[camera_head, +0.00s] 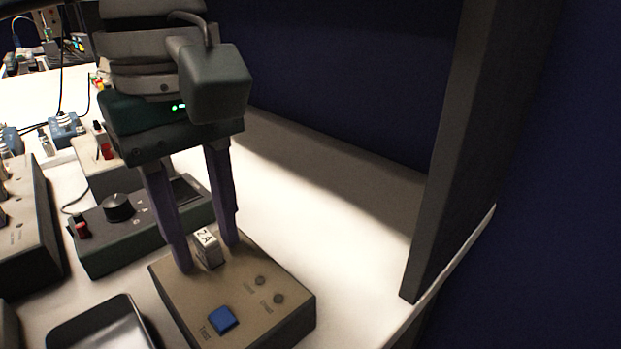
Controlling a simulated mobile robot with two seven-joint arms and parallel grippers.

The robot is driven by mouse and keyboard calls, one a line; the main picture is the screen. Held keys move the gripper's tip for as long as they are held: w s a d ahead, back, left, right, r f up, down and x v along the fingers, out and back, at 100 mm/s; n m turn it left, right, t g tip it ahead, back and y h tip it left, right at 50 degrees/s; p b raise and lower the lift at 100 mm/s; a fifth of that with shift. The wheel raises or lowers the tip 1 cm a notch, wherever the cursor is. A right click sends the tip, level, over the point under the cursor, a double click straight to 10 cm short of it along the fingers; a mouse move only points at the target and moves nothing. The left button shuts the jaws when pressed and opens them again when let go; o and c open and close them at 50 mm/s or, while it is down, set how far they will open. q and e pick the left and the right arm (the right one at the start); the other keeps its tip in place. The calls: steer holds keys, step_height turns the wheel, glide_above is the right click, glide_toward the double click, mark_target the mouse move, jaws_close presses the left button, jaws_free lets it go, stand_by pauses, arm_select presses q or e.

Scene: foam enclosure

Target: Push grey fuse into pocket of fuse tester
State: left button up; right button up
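The grey fuse (208,248), marked "2A", stands upright at the back of the fuse tester's top. Its lower end meets the tester there, but how deep it sits in the pocket cannot be told. The fuse tester (240,275) is a beige-topped box with a blue button and two small round indicators. My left gripper (207,256) points down over the tester. Its two dark fingers are apart, one on each side of the fuse, with small gaps visible. My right gripper is not in view.
A dark tray (101,328) lies at the front left of the tester. A green-grey box with a black knob (118,207) stands behind it to the left. A dark upright panel (470,150) rises at the right. White table between panel and tester is clear.

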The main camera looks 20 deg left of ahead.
mark_target(205, 237)
arm_select(q)
steer(key=shift+o, duration=0.6)
step_height(205, 237, up, 10)
steer(key=shift+p, duration=0.3)
